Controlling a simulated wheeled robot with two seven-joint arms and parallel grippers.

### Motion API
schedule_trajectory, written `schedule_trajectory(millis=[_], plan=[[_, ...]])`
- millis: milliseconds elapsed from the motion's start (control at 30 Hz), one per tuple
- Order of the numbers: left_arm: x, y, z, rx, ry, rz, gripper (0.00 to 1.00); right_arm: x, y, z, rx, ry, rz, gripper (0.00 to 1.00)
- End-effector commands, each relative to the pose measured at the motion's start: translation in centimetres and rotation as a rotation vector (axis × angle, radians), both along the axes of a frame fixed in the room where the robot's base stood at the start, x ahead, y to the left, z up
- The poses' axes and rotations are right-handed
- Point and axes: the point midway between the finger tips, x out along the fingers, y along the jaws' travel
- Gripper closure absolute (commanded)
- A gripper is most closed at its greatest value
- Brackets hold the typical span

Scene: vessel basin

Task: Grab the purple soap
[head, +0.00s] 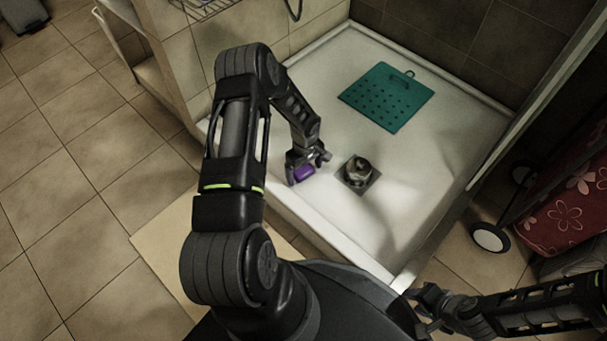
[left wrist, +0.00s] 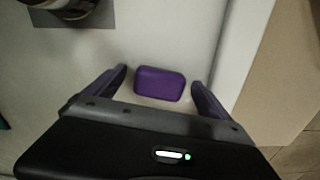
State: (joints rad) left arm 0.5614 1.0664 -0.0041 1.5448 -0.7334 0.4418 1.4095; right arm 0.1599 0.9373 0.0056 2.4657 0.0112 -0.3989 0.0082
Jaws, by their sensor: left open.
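The purple soap (head: 304,173) is a small rounded block in the white shower basin (head: 400,160), close to its front left rim. In the left wrist view the purple soap (left wrist: 160,84) lies between the spread fingers of my left gripper (left wrist: 160,88), with a gap on each side. In the head view my left gripper (head: 308,165) is over the soap and partly hides it. My left gripper is open. My right gripper (head: 425,310) is at the bottom right, outside the basin; its fingers are too unclear to read.
A metallic vessel (head: 358,170) stands on a grey square right of the soap. A teal perforated mat (head: 387,97) lies further back in the basin. The basin's raised rim (head: 330,235) runs close in front. A red flowered bag on wheels (head: 565,210) stands at the right.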

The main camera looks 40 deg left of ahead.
Motion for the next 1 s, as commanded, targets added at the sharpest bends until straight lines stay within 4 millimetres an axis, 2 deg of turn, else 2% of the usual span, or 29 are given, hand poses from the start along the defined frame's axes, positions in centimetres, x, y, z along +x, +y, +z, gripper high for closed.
schedule_trajectory(millis=[600, 1000], plan=[[-0.02, 0.01, -0.13, 0.0, 0.0, 0.0, 0.06, 0.05, 0.0, 0.0, 0.0, -0.002, -0.001, 0.64], [-0.01, 0.02, -0.13, 0.0, 0.0, 0.0, 0.38, 0.05, -0.01, -0.01, 0.0, -0.002, -0.001, 0.64]])
